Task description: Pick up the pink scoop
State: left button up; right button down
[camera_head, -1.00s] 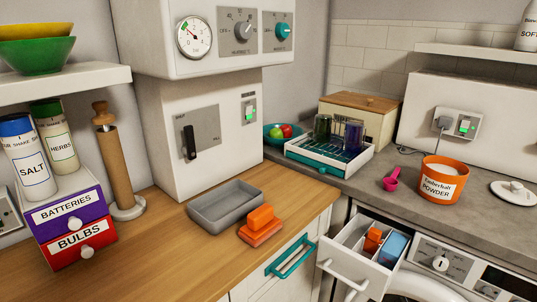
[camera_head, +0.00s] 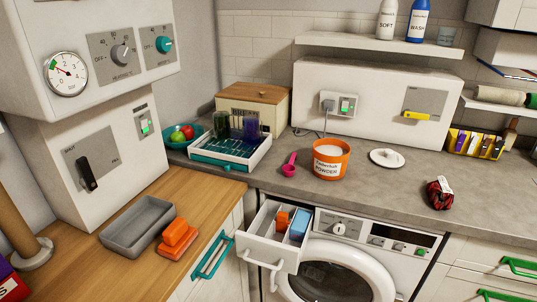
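The pink scoop (camera_head: 289,167) lies on the grey worktop, just left of the orange tub (camera_head: 331,162) labelled powder. Its round bowl is toward the front and its handle points toward the back. It appears to be apart from the tub. The tub is open and holds white powder. Neither of my grippers shows in the head view.
The detergent drawer (camera_head: 258,254) stands pulled out below the scoop, with orange and blue things inside. A teal-edged tray (camera_head: 246,163) with glasses is left of the scoop. A white lid (camera_head: 387,158) and a dark red packet (camera_head: 440,193) lie to the right.

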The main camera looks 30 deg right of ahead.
aim_at(289, 169)
jog(key=z, duration=1.25)
jog(key=i+l+z, duration=0.15)
jog(key=i+l, duration=0.75)
